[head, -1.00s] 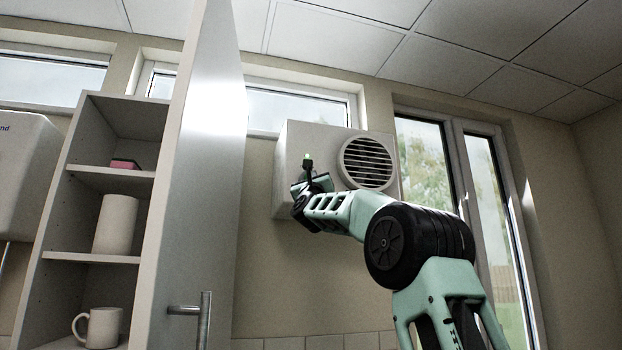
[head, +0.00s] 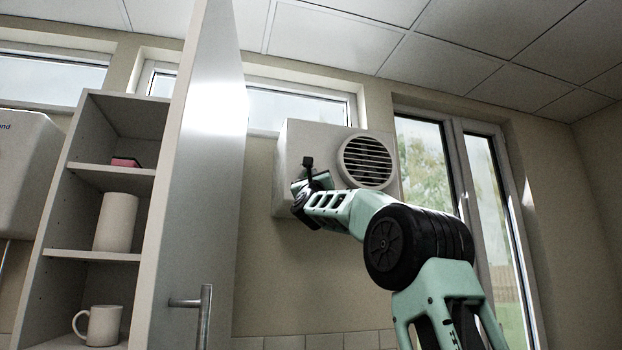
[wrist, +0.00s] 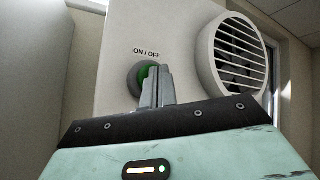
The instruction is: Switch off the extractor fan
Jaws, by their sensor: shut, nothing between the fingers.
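The extractor fan (head: 325,142) is a pale box on the wall with a round slatted grille; it also fills much of the wrist view (wrist: 178,45). In the wrist view a green button (wrist: 143,76) in a grey round surround sits below the "ON / OFF" lettering. My gripper (wrist: 157,72) is shut and empty, its fingertips in front of the button and covering part of it. They look to be at or very near the button; I cannot tell whether they touch. In the head view my gripper (head: 298,189) is in front of the box's lower left.
A tall cabinet door (head: 205,190) stands open left of the fan. Behind it a shelf unit (head: 95,255) holds a mug (head: 103,326), a white cylinder (head: 116,222) and a pink item (head: 125,162). Windows (head: 425,170) are to the right.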

